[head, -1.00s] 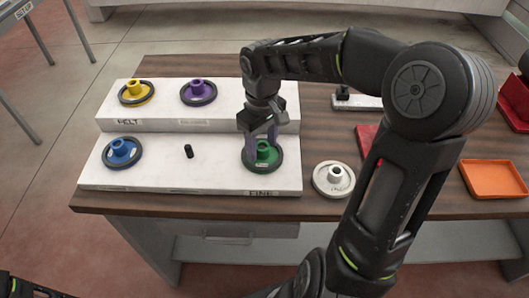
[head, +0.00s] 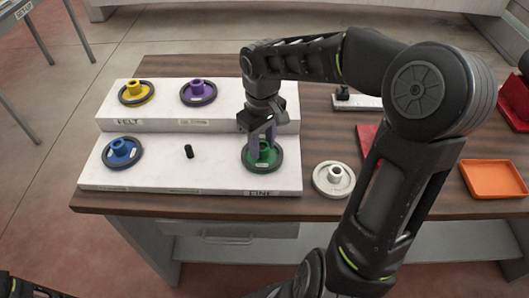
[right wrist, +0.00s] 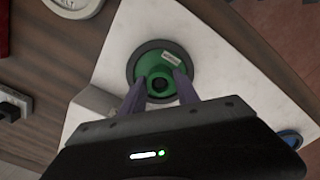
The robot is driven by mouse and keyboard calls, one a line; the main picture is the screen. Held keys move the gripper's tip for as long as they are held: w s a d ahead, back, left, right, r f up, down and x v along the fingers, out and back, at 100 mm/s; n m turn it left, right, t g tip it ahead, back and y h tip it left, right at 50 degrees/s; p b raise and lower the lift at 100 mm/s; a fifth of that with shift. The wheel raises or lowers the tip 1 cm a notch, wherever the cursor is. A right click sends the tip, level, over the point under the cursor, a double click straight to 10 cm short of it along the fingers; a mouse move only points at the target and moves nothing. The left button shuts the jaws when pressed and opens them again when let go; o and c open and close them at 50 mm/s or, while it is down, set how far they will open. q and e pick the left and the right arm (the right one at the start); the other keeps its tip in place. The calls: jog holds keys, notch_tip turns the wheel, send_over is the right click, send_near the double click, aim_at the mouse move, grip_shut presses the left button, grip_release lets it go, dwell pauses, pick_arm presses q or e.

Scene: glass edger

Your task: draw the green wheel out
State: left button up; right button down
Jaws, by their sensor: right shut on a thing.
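The green wheel (head: 258,164), with a dark rim and a raised green hub, sits at the right end of the lower white step of the stand (head: 220,177). My right gripper (head: 262,149) reaches down from above with its fingers on either side of the hub, shut on it. In the right wrist view the green wheel (right wrist: 178,62) lies flat between the two fingertips (right wrist: 160,85), with a small white label on its face. The wheel appears to rest on the step; any peg under it is hidden. Only a dark bit of my left arm shows at the lower left; its gripper is out of view.
A blue wheel (head: 121,153) and a bare black peg (head: 189,151) share the lower step. Yellow (head: 135,92) and purple (head: 198,92) wheels sit on the upper step. A white wheel (head: 334,179) lies on the table right of the stand, with an orange tray (head: 492,179) farther right.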

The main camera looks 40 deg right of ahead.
jog(key=shift+r+p, duration=0.65)
jog(key=shift+r, duration=0.15)
dwell(0.6)
jog(key=shift+r+p, duration=2.1)
jog(key=shift+r, duration=0.65)
jog(key=shift+r+p, duration=0.85)
jog(key=shift+r, duration=1.15)
